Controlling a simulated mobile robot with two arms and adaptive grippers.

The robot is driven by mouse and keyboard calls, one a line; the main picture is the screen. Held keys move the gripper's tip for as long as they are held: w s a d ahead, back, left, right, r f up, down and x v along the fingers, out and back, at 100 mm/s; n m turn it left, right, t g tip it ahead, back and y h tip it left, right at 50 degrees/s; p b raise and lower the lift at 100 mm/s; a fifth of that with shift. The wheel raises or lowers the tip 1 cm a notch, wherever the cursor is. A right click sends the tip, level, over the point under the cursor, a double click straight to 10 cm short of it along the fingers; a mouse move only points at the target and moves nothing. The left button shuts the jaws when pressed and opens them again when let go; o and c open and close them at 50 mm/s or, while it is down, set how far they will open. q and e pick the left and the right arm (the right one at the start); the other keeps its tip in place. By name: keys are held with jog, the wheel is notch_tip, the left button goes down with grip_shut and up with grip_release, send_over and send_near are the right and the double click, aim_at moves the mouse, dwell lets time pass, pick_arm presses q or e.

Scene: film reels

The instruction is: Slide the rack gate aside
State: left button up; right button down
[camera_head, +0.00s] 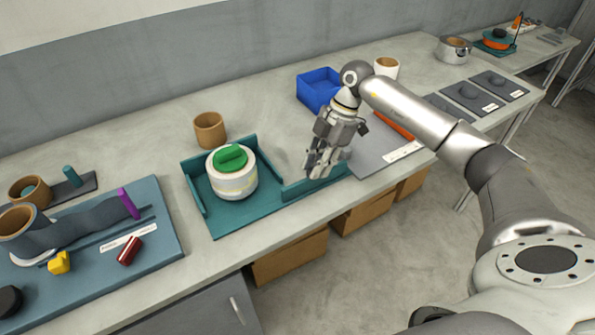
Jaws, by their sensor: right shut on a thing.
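The teal rack (232,217) lies on the bench in the middle, with a raised wall on its left side and back. A white round canister (233,185) with a green top stands in it. The rack gate (302,187) looks to be the low teal panel at the right front, reaching past the rack's right part. My right gripper (318,168) points down at this panel and is shut on it, near its middle. The fingers hide the exact grip and part of the panel. My left gripper is not in view.
A blue bin (318,90) and an orange-brown cup (210,130) stand behind the rack. A grey mat (372,158) with a label lies to the right. A blue board (165,225) with a purple piece (128,203) is at the left. Bare bench separates board and rack.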

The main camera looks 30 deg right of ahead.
jog(key=shift+d, duration=0.65)
jog(key=c, duration=1.3)
grip_release()
jog(key=shift+d, duration=0.15)
jog(key=shift+r, duration=0.25)
jog(key=v, duration=1.1)
jog(key=shift+d+r, duration=0.2)
jog(key=shift+f, duration=0.1)
